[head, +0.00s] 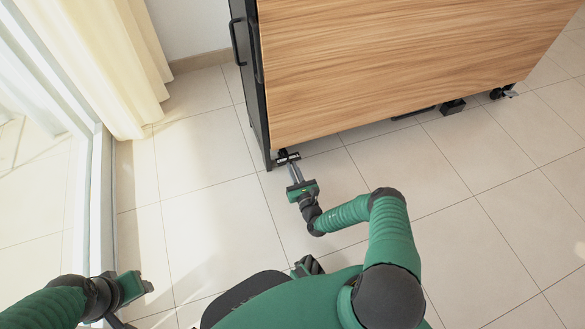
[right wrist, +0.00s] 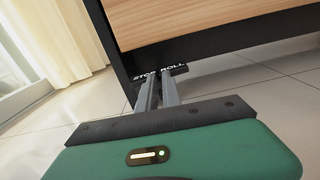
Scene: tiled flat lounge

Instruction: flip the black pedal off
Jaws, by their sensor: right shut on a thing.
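The black pedal (head: 288,157) sits low at the near left corner of the wood-panelled cabinet, just above the floor. In the right wrist view, the pedal (right wrist: 174,70) carries white lettering that reads "STOP" and "ROLL". My right gripper (head: 293,167) reaches in from below, and its grey fingers are shut on the pedal. In the right wrist view, the fingertips of my right gripper (right wrist: 158,84) meet the pedal and cover part of it. My left gripper (head: 138,287) is at the lower left, away from the cabinet; its jaw opening is unclear.
The cabinet (head: 400,65) has a black frame and a side handle (head: 236,42). Another caster (head: 502,91) stands under its far right corner. A cream curtain (head: 95,60) and window frame (head: 98,190) line the left. Open tiled floor (head: 480,230) lies in front.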

